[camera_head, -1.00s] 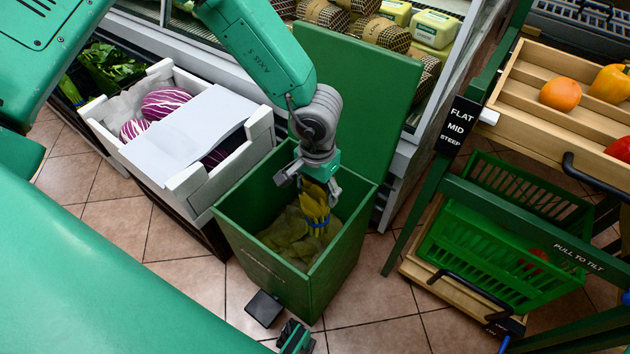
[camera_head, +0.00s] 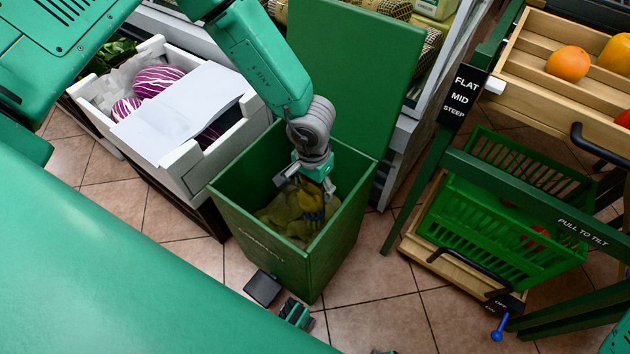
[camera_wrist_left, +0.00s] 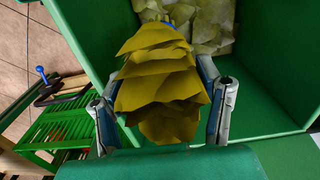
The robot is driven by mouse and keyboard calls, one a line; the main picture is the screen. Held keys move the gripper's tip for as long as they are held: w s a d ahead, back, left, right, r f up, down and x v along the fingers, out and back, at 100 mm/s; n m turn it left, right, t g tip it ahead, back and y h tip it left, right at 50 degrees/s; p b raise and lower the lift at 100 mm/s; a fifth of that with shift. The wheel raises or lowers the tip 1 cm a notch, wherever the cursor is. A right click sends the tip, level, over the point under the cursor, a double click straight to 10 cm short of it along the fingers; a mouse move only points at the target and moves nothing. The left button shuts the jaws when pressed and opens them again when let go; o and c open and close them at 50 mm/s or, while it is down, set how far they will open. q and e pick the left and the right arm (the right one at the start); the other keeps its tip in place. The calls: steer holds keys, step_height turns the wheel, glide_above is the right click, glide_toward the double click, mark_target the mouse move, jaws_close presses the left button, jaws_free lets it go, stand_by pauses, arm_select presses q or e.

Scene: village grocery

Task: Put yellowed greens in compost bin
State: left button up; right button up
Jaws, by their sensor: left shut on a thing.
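The yellowed greens (camera_wrist_left: 160,85) are a bunch of dull yellow leaves between the two fingers of my left gripper in the left wrist view. A bit of blue band shows at their far end. In the head view my left gripper (camera_head: 310,182) is shut on the greens (camera_head: 311,203) and reaches down inside the open green compost bin (camera_head: 262,243). The bunch hangs below the rim, over pale yellow-green leaves (camera_head: 283,216) lying in the bin. I cannot tell if it touches them. The bin's wall also shows in the left wrist view (camera_wrist_left: 268,75). My right gripper is out of view.
The bin's raised lid (camera_head: 350,70) stands behind my left wrist. A white crate (camera_head: 185,165) with purple-striped produce and a white sheet is on the left. A green basket (camera_head: 490,245) and a wooden produce tray (camera_head: 520,95) are on the right. A black pedal (camera_head: 263,288) is at the bin's foot.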

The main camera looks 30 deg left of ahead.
arm_select(q)
steer(key=f, duration=0.1)
steer(key=f+b, duration=0.1)
steer(key=shift+a+f, duration=0.4)
steer(key=shift+d+f+b, duration=0.2)
steer(key=shift+f+b, duration=0.2)
steer(key=shift+f, duration=0.5)
steer(key=shift+d+f+b, duration=0.2)
steer(key=shift+f+b, duration=0.2)
steer(key=shift+f, duration=0.45)
steer(key=shift+a+f+b, duration=0.25)
steer(key=shift+f+b, duration=0.35)
steer(key=shift+f, duration=1)
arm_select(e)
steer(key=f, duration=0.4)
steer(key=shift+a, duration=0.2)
arm_select(q)
steer(key=shift+d, duration=0.15)
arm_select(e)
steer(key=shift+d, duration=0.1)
arm_select(q)
steer(key=o, duration=1.8)
steer(key=shift+c, duration=0.2)
steer(key=r, duration=1.2)
steer(key=shift+a, duration=0.2)
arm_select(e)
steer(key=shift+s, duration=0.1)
